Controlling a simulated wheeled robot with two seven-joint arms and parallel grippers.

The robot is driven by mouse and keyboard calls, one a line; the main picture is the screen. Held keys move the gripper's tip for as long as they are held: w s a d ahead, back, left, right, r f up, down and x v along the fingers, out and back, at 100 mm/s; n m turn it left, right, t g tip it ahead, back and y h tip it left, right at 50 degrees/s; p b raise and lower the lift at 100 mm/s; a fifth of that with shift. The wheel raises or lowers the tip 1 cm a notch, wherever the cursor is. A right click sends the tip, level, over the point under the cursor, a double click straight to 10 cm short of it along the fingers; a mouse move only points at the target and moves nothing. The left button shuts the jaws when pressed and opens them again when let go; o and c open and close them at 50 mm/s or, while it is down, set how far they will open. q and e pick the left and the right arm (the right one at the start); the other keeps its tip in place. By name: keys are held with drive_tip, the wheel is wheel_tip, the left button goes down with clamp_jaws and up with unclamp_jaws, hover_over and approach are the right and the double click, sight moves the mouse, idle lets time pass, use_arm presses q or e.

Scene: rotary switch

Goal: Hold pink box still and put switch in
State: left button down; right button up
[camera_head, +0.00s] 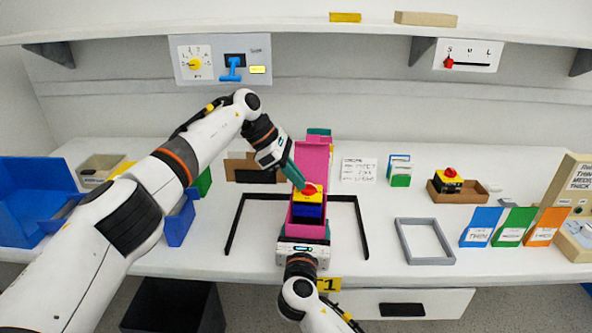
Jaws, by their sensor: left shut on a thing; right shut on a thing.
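The pink box (313,158) stands open on the table in front of me, its lid or back panel raised. A switch with a yellow top and red knob (316,190) is at the box's opening. A dark blue part (307,211) shows just below the yellow top; I cannot tell whether it belongs to the switch or the box. My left gripper (298,182) reaches down from the upper left and is shut on the switch. My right gripper (305,238) is at the near end of the box, shut on its near wall. The fingertips are partly hidden.
Black corner strips (361,228) frame the box area. A second yellow-topped switch (448,180) sits in a brown tray (472,192) on the right. Blue bins (38,190) stand left. A wall panel (220,60) hangs behind.

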sight(296, 191)
use_arm(q)
drive_tip(key=shift+f, duration=2.15)
drive_tip(key=c, duration=1.4)
unclamp_jaws()
drive_tip(key=shift+c, duration=0.2)
drive_tip(key=shift+r, duration=3.95)
